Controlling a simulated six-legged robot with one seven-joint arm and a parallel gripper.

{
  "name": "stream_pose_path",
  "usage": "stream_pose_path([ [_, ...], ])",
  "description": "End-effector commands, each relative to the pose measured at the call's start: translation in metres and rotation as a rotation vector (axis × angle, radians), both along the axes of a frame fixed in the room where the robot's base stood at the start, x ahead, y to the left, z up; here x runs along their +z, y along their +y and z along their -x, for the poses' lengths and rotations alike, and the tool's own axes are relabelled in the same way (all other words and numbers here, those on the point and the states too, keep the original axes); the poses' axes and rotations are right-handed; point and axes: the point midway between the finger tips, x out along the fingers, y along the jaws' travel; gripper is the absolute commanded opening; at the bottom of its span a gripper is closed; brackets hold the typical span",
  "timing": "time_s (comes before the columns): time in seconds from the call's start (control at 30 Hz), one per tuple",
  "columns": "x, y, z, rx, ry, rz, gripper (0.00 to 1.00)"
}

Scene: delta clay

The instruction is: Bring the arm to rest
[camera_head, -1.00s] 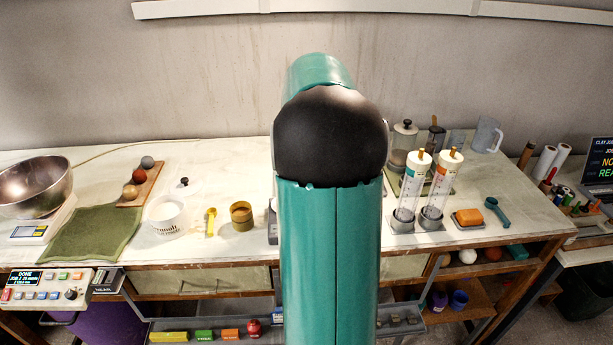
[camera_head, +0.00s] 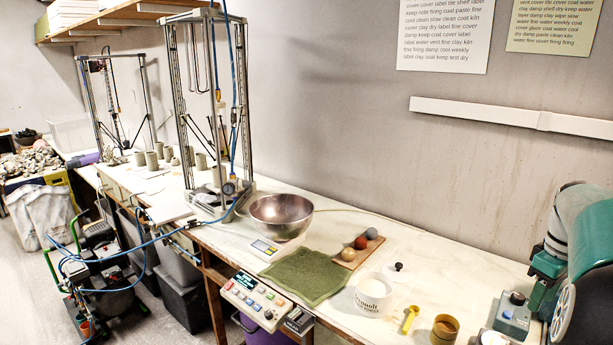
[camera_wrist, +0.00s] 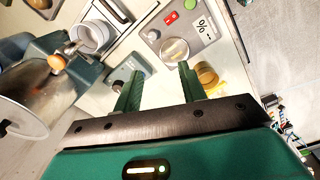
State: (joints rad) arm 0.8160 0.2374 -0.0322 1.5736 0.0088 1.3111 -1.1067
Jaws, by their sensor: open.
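My gripper (camera_wrist: 160,88) shows in the wrist view, with its two green fingers apart and nothing between them. It hangs over a white bench top, near a grey device with a round knob, a red button and a green button (camera_wrist: 178,30). In the head view my arm is at the right edge as a green and dark shape, and my gripper is not visible there.
The bench (camera_head: 325,250) holds a steel bowl (camera_head: 281,215) on a scale, a green cloth (camera_head: 304,275), clay balls on a board (camera_head: 351,258), a white tub (camera_head: 371,296), a yellow scoop (camera_head: 409,319) and an ochre cup (camera_head: 445,329). A tall metal-framed printer (camera_head: 208,115) stands at left.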

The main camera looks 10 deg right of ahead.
Motion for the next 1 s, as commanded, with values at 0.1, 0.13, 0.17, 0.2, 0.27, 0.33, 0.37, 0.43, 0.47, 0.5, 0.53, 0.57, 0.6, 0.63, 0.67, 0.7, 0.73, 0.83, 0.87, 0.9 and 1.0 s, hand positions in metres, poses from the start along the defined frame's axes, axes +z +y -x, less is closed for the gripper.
stream_pose_path([
  [0.1, 0.015, 0.045, -0.012, -0.011, -0.035, 0.028, 0.41],
  [0.13, 0.018, 0.059, -0.015, -0.017, -0.045, 0.033, 0.41],
  [0.17, 0.021, 0.072, -0.017, -0.024, -0.056, 0.04, 0.41],
  [0.2, 0.025, 0.09, -0.019, -0.034, -0.073, 0.048, 0.41],
  [0.27, 0.029, 0.116, -0.02, -0.048, -0.097, 0.057, 0.41],
  [0.33, 0.033, 0.146, -0.02, -0.064, -0.127, 0.065, 0.41],
  [0.37, 0.035, 0.158, -0.019, -0.072, -0.14, 0.068, 0.41],
  [0.43, 0.037, 0.187, -0.016, -0.087, -0.171, 0.071, 0.41],
  [0.47, 0.037, 0.199, -0.014, -0.094, -0.186, 0.071, 0.41],
  [0.5, 0.038, 0.215, -0.011, -0.102, -0.203, 0.071, 0.41],
  [0.53, 0.038, 0.226, -0.008, -0.11, -0.219, 0.071, 0.41],
  [0.57, 0.038, 0.238, -0.005, -0.116, -0.232, 0.069, 0.41],
  [0.6, 0.037, 0.252, 0.0, -0.125, -0.252, 0.065, 0.41],
  [0.63, 0.037, 0.263, 0.003, -0.131, -0.266, 0.062, 0.41],
  [0.67, 0.036, 0.273, 0.007, -0.138, -0.279, 0.058, 0.41],
  [0.7, 0.034, 0.287, 0.013, -0.148, -0.3, 0.052, 0.41],
  [0.73, 0.032, 0.297, 0.018, -0.153, -0.313, 0.046, 0.41],
  [0.83, 0.026, 0.327, 0.034, -0.176, -0.359, 0.024, 0.41],
  [0.87, 0.023, 0.336, 0.039, -0.182, -0.373, 0.016, 0.41],
  [0.9, 0.02, 0.347, 0.046, -0.19, -0.39, 0.004, 0.41],
  [1.0, 0.01, 0.37, 0.063, -0.212, -0.43, -0.027, 0.41],
])
